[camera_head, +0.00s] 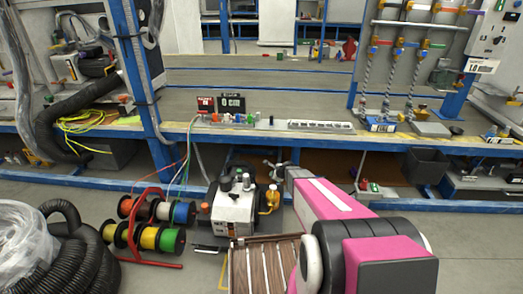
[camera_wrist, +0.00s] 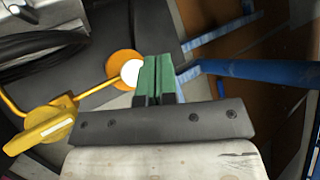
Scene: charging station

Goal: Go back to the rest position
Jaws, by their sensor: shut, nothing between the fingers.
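My gripper (camera_wrist: 158,62) shows in the wrist view with its two green fingers pressed together and nothing between them. In the head view my pink and grey arm reaches from the lower right, and my gripper (camera_head: 272,167) is small at its far end. It is just behind and to the right of a white machine (camera_head: 233,213) on the floor, below the workbench's front edge. In the wrist view a yellow handle (camera_wrist: 42,128) and an orange disc with a white centre (camera_wrist: 126,66) lie left of the fingers. I cannot tell their distance from the fingers.
The grey workbench (camera_head: 260,80) has a blue frame; a blue bar (camera_wrist: 265,72) shows right of the fingers. A red rack (camera_head: 158,262) of coloured cable spools, a black corrugated hose (camera_head: 85,262) and a wooden slatted box (camera_head: 268,238) stand nearby. Floor at right (camera_head: 470,235) is clear.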

